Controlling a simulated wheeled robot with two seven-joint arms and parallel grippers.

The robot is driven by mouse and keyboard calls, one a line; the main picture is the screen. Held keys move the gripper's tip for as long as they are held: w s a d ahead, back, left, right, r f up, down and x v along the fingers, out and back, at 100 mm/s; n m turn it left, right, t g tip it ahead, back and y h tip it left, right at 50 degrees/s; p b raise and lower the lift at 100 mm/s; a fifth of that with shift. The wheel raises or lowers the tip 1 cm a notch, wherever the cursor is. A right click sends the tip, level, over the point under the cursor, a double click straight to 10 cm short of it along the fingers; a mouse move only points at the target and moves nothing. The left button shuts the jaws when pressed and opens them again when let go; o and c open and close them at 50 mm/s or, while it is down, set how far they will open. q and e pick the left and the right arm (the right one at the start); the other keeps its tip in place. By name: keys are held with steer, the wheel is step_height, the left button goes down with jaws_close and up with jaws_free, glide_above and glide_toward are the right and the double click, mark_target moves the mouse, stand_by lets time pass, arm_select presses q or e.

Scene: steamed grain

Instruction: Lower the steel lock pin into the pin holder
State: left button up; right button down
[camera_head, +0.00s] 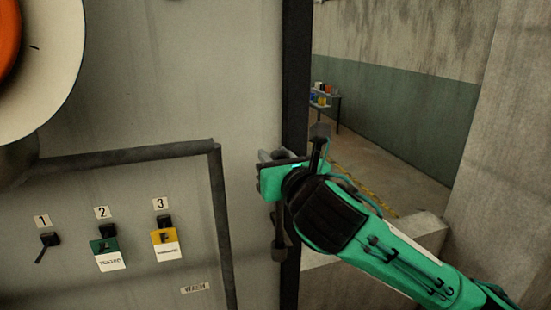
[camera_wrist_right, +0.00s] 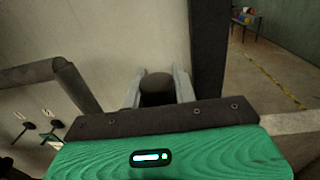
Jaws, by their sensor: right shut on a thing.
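My right gripper (camera_head: 268,156) is at the right edge of the grey panel, beside the dark vertical post. In the right wrist view its two grey fingers (camera_wrist_right: 160,87) stand on either side of a dark round-topped piece, which I take to be the lock pin (camera_wrist_right: 156,81). The gripper is shut on it. In the head view a dark upright part (camera_head: 279,248) shows below the gripper; I cannot tell whether it is the pin's lower end or the pin holder. My own arm and gripper hide much of this spot. My left gripper is not in view.
A dark pipe frame (camera_head: 130,156) stands out on the grey panel (camera_head: 180,90), around switches numbered 1 to 3 (camera_head: 102,246). A dark post (camera_head: 296,60) borders the panel. Beyond it are open floor (camera_head: 365,185) and a distant table with small coloured items (camera_head: 322,97).

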steer(key=shift+f+b, duration=5.8)
steer(key=shift+f, duration=0.15)
steer(key=shift+f+b, duration=0.8)
steer(key=shift+f, duration=1.25)
steer(key=c, duration=1)
jaws_free()
steer(key=shift+c, duration=0.2)
steer(key=shift+s+f, duration=0.1)
steer(key=b, duration=1)
glide_toward(280, 236)
steer(key=shift+s+d+b, duration=0.2)
steer(key=shift+s+b, duration=0.2)
steer(key=shift+s, duration=0.1)
